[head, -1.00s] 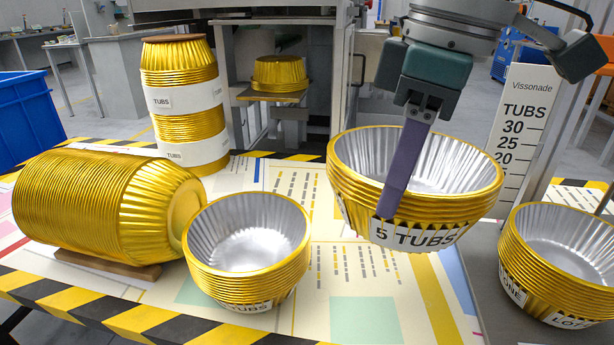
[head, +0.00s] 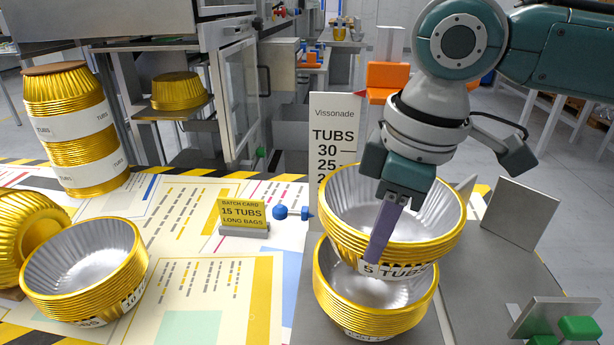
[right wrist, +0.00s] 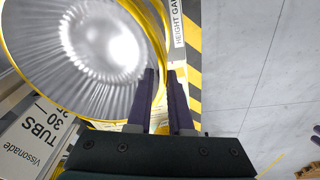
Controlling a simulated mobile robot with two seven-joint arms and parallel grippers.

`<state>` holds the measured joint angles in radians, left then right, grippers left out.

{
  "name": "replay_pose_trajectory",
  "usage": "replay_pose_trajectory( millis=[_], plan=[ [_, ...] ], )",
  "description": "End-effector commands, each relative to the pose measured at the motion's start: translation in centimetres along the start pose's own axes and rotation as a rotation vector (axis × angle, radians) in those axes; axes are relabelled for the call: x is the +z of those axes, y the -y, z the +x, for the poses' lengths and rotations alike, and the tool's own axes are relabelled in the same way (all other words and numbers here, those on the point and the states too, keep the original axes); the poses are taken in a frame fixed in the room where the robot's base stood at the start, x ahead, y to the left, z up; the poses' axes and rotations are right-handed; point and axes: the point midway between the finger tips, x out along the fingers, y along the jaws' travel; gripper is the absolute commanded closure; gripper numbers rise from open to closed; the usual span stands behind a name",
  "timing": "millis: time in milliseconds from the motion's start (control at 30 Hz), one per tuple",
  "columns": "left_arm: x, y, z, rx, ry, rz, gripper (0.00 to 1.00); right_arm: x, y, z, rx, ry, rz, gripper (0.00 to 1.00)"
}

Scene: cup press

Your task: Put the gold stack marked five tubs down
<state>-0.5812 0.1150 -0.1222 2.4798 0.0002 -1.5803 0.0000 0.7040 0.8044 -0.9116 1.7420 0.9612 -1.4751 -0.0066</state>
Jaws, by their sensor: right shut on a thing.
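The gold stack marked "5 TUBS" (head: 440,245) is a nest of gold foil tubs with silver insides. My right gripper (head: 378,250) is shut on its near rim and wall and holds it upright. The same stack (right wrist: 85,50) fills the upper left of the right wrist view, with the purple fingers (right wrist: 160,95) at its rim. In the head view it hangs over another gold stack (head: 340,300) on the grey plate and overlaps it in the picture. I cannot tell whether the two touch. My left gripper is not in view.
A height board marked "TUBS" (head: 332,135) stands just behind the stacks. A card reading "15 TUBS LONG BAGS" (head: 243,213) stands to the left. Another open gold stack (head: 85,268) and a banded tub column (head: 78,130) are further left. A small upright plate (head: 520,214) stands right.

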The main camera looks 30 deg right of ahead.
Motion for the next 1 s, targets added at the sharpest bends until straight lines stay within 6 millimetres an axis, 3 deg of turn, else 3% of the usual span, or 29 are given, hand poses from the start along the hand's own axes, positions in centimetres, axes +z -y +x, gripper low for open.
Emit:
replay_pose_trajectory(
  millis=[133,567,1000],
  plan=[
    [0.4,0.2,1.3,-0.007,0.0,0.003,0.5,0.6,0.2,3.5,-0.001,0.003,0.001,1.0],
    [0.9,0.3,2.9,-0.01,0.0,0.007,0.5,1.3,0.5,8.5,-0.001,0.002,0.0,1.0],
    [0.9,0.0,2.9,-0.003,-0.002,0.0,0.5,1.4,0.5,9.1,0.0,0.0,-0.001,1.0]
  ],
)
